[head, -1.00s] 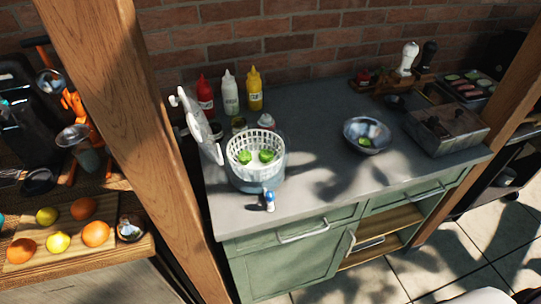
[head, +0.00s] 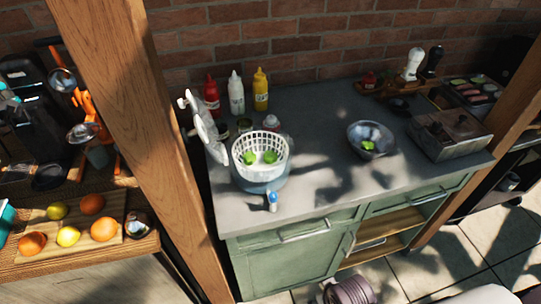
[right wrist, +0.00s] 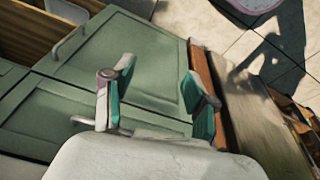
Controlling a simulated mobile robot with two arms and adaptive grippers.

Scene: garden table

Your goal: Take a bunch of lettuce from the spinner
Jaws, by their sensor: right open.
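The salad spinner (head: 262,180) stands on the grey counter (head: 320,185), near its left end. Its white basket (head: 236,154) is uncovered, and two bunches of green lettuce, left (head: 249,158) and right (head: 270,157), lie inside. A whitish lid-like disc (head: 207,128) stands tilted at the spinner's left. A metal bowl (head: 371,139) to the right also holds some green leaves (head: 367,145). My right gripper (right wrist: 158,72) is open and empty in the right wrist view, before the green cabinet doors. My left gripper is not in view.
Red (head: 212,97), white (head: 236,92) and yellow (head: 260,89) bottles stand behind the spinner. A small blue-and-white item (head: 272,200) is at the counter's front edge. A wooden post (head: 150,140) rises left. A metal box (head: 450,135) sits right.

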